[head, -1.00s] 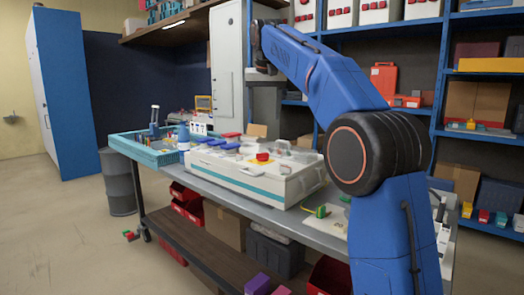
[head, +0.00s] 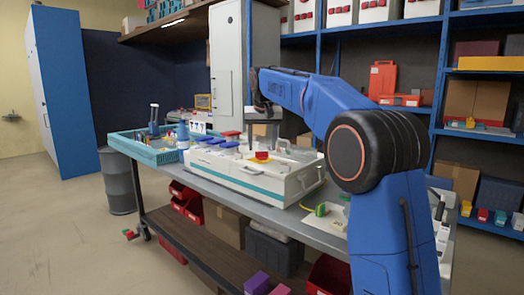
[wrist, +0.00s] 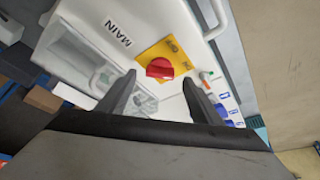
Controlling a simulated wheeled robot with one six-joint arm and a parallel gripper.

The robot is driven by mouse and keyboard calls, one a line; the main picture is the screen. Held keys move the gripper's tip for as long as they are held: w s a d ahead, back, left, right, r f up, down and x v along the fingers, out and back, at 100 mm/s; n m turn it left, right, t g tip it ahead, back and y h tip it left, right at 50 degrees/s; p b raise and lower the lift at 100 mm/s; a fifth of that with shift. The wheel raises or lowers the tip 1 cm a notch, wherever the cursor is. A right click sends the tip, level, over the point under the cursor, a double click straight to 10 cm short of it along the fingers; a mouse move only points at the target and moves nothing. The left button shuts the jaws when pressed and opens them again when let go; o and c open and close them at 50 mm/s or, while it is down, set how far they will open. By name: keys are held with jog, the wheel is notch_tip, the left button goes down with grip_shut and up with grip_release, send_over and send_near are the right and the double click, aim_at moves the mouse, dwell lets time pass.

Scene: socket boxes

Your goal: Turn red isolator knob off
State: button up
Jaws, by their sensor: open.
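The red isolator knob (wrist: 160,68) sits on a yellow plate (wrist: 177,52) on the white box, beside the word MAIN, in the wrist view. In the head view the red knob (head: 262,155) is on top of the white box (head: 235,174) on the bench. My gripper (wrist: 160,82) is open and empty. Its two dark fingers show on either side below the knob in the wrist view, and the knob appears between and just past the tips. Whether they touch it cannot be told. In the head view the gripper hangs over the box, its fingers hard to make out.
A clear-covered socket (wrist: 90,62) lies left of the knob in the wrist view. Blue socket covers (head: 222,145) stand along the box. A teal tray (head: 140,150) is at the bench's left end. A green and yellow item (head: 321,210) lies at the right.

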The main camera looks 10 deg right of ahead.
aim_at(262, 154)
jog(key=shift+x, duration=1.55)
jog(key=c, duration=1.1)
jog(key=shift+o, duration=0.2)
